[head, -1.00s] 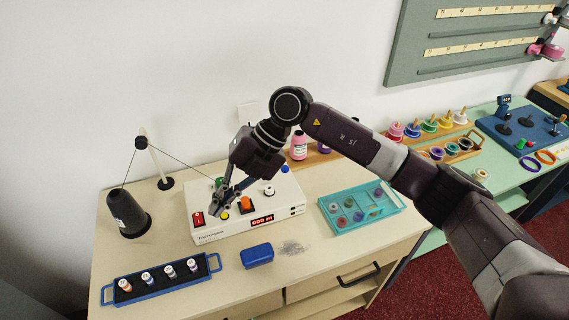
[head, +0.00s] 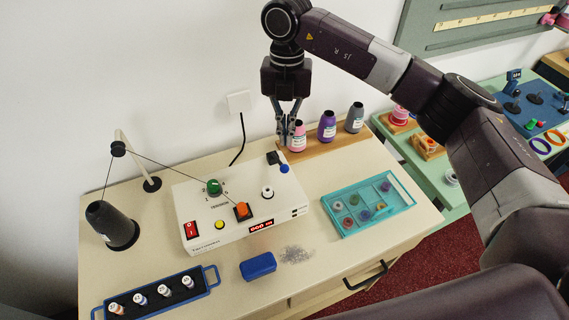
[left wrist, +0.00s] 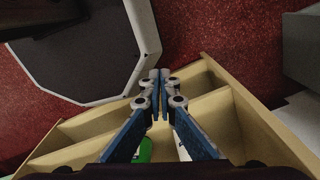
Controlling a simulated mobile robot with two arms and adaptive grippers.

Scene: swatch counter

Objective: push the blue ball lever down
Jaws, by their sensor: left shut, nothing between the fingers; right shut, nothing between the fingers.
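The blue ball lever (head: 284,169) sticks out at the back right corner of the white machine (head: 205,236), beside a small black block (head: 273,158). My right gripper (head: 291,145) is shut and empty, pointing down. In the head view its fingertips show just above the blue ball, with a small gap between them; its exact height over the ball I cannot tell. My left gripper (left wrist: 160,75) shows only in the left wrist view, shut and empty, away from the machine.
Thread cones, including a purple one (head: 327,127), stand on a wooden rack (head: 318,149) close behind my right gripper. A teal tray (head: 352,232) lies right of the machine, a blue box (head: 258,266) in front. Under my left gripper are wooden compartments (left wrist: 222,113) and red carpet.

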